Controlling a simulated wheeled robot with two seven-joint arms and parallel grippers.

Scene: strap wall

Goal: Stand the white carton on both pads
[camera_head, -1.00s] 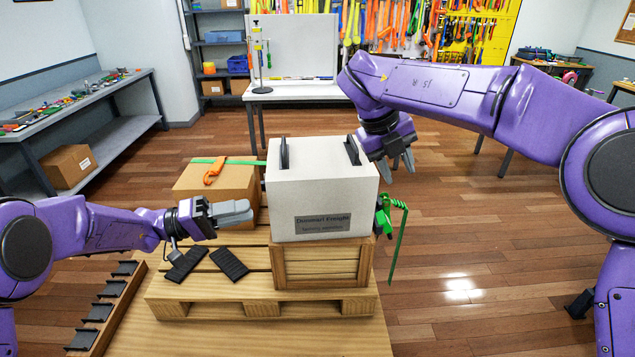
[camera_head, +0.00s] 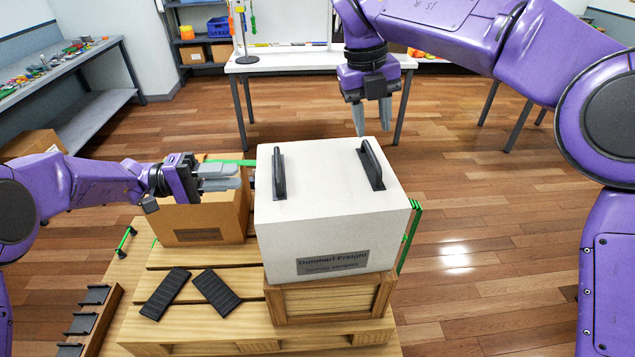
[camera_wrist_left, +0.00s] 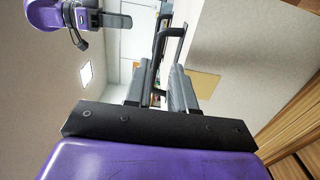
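The white carton (camera_head: 325,240) stands upright on a wooden crate (camera_head: 330,301) on the pallet. It has two black handles on top, the left handle (camera_head: 279,172) and the right handle (camera_head: 371,165). Two black ribbed pads, one (camera_head: 166,293) beside the other (camera_head: 215,292), lie on the pallet slats left of the crate. My left gripper (camera_head: 240,178) is left of the carton, fingers pointing at it; the left wrist view shows a gap between its fingers (camera_wrist_left: 158,85) and a handle (camera_wrist_left: 168,42) beyond. My right gripper (camera_head: 372,132) points down, open and empty, at the carton's far right edge.
A brown box (camera_head: 205,222) stands on the pallet left of the carton, under my left gripper. Green strapping (camera_head: 411,235) hangs at the crate's right. A rack with black pieces (camera_head: 85,322) is at the lower left. The floor to the right is clear.

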